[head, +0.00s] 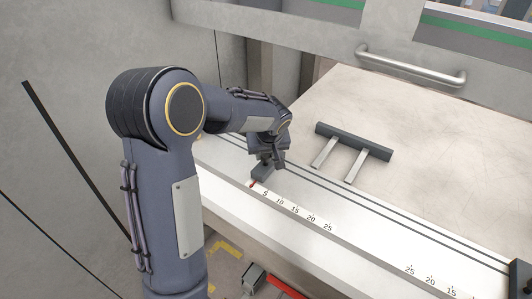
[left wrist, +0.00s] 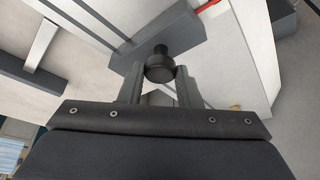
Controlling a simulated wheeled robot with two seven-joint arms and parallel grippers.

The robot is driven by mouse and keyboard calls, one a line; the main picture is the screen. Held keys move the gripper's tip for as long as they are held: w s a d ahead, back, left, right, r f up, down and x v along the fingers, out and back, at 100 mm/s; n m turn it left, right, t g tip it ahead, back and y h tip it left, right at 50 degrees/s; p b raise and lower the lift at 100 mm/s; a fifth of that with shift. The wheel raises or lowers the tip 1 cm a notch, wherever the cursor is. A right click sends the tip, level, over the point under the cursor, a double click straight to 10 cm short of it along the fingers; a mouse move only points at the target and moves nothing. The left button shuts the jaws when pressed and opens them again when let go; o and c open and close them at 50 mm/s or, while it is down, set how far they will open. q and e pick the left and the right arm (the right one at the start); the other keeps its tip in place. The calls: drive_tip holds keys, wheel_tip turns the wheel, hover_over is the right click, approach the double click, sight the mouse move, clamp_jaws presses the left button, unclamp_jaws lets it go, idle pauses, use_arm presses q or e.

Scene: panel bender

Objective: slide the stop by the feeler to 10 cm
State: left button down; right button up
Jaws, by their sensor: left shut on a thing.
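The stop, a dark grey block (head: 264,173) with a red pointer (head: 252,185), sits at the left end of the white ruled rail. The pointer is to the left of the 5 mark. My left gripper (head: 266,158) is above the block. In the left wrist view, the fingers (left wrist: 157,84) are shut on the round black knob (left wrist: 160,69) of the stop (left wrist: 165,45). A dark bar with two light rods (head: 354,141) lies on the table behind the rail; I cannot tell whether it is the feeler. My right gripper is not in view.
The rail's scale (head: 296,209) rises rightward from 5 to 25; a second scale (head: 430,280) falls rightward from 25. Another dark block (head: 521,275) is at the right edge. The rail between is clear. A metal handle (head: 410,68) is at the back.

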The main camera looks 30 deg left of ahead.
use_arm(q)
drive_tip(key=d+b, duration=0.1)
drive_tip(key=d, duration=0.2)
drive_tip(key=d+b, duration=0.1)
drive_tip(key=d, duration=0.2)
drive_tip(key=d+b, duration=0.1)
drive_tip(key=d, duration=0.2)
drive_tip(key=shift+s+d+f+b, duration=0.1)
drive_tip(key=shift+s+b, duration=0.2)
drive_tip(key=shift+b, duration=0.05)
drive_tip(key=shift+s+d, duration=0.1)
drive_tip(key=shift+d, duration=0.35)
drive_tip(key=c, duration=1.1)
unclamp_jaws()
drive_tip(key=b+v, duration=0.1)
drive_tip(key=v, duration=0.7)
